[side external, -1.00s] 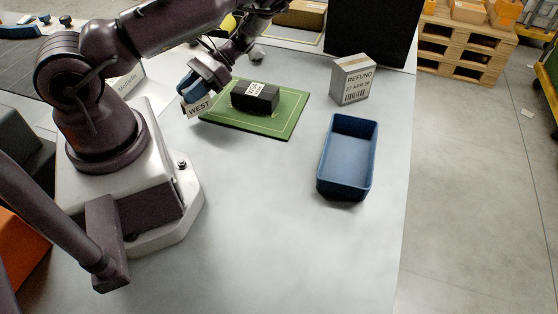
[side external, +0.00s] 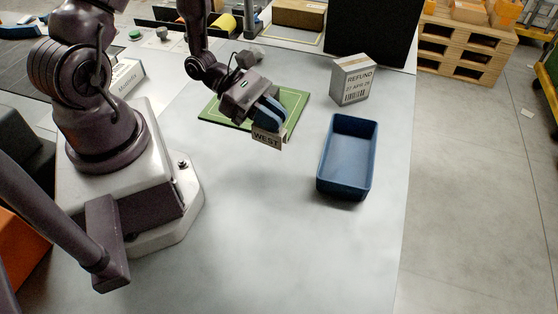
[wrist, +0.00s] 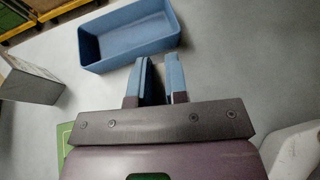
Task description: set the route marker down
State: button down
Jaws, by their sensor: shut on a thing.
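The route marker (side external: 267,139), a small pale sign reading WEST, hangs at the tips of my gripper (side external: 268,115). The blue fingers are shut on it, above the front right edge of the green mat (side external: 293,105). In the wrist view, my gripper's fingers (wrist: 160,80) point toward the blue bin (wrist: 97,63); I cannot make out the marker clearly there. The black block on the mat is hidden behind my gripper in the side view.
The blue bin (side external: 322,176) stands empty to the right of my gripper. A grey REFUND box (side external: 352,82) stands behind it, before a black panel (side external: 372,30). The grey table (side external: 260,230) is clear in front.

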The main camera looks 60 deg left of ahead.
aim_at(283, 130)
jog(key=shift+w+d+r+n+t+y, duration=0.6)
jog(key=shift+w+d+r+n+t, duration=0.1)
jog(key=shift+r+n+t, duration=0.1)
jog(key=shift+r, duration=0.35)
jog(key=shift+f, duration=4)
jog(key=shift+f, duration=0.15)
jog(key=c, duration=1.1)
grip_release()
